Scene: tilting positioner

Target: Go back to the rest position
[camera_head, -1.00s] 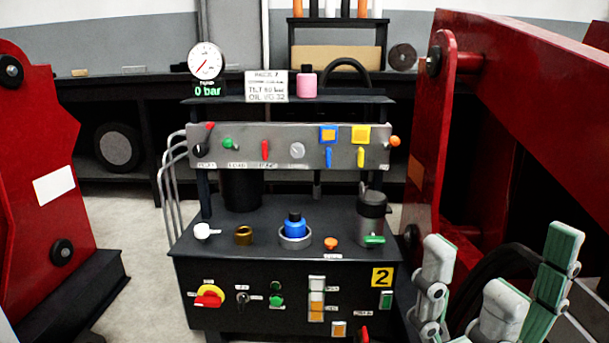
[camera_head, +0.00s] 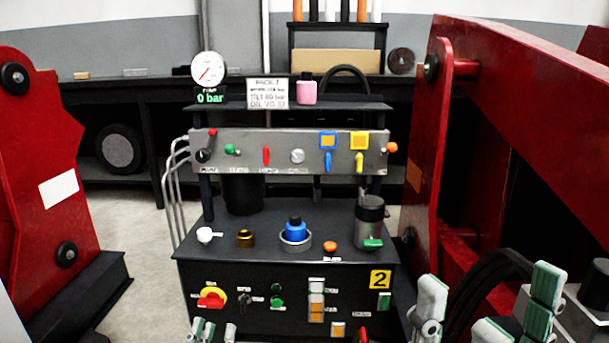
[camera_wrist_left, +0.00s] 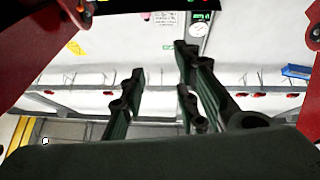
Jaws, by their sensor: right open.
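My left gripper (camera_head: 211,331) shows only by its fingertips at the bottom edge of the head view, in front of the lower left of the black power unit's front panel. In the left wrist view its fingers (camera_wrist_left: 158,95) stand apart with nothing between them. My right gripper (camera_head: 485,305) is at the bottom right of the head view, to the right of the unit. Its pale, green-edged fingers are spread and empty, and its lower part is cut off by the frame. Neither gripper visibly holds anything.
The black power unit (camera_head: 270,262) stands in the middle, with a blue cap (camera_head: 295,230), a grey canister (camera_head: 370,222) and a gauge (camera_head: 208,69) reading 0 bar. Red positioner frames stand at left (camera_head: 35,165) and right (camera_head: 500,110). Bare floor (camera_head: 135,235) shows left of the unit.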

